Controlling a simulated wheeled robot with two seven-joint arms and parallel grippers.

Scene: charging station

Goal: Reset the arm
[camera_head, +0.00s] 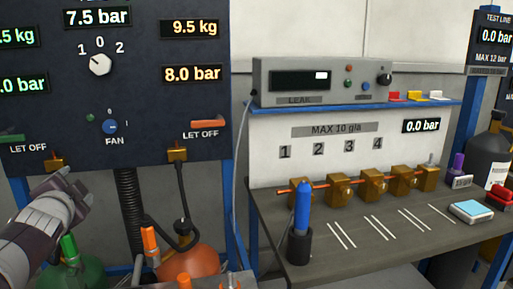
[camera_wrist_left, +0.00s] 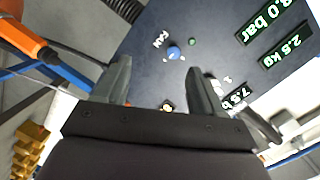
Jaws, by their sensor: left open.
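My left arm comes in from the lower left in the head view, with the left gripper (camera_head: 72,182) in front of the dark panel's lower left part. In the left wrist view the left gripper (camera_wrist_left: 160,75) is open, its two fingers apart with nothing between them. Beyond the fingers is the dark control panel (camera_wrist_left: 165,30) with its blue fan knob (camera_wrist_left: 174,53). The panel also shows in the head view (camera_head: 130,60), with a white knob (camera_head: 100,64) and the fan knob (camera_head: 109,127). My right gripper is not in view.
Green (camera_head: 80,270) and orange (camera_head: 190,262) cylinders stand below the panel. A grey workbench (camera_head: 340,235) on the right holds a blue-tipped tool (camera_head: 303,210) in a black holder, several brass blocks (camera_head: 341,190) and a light-blue-topped box (camera_head: 472,211). The bench front is mostly clear.

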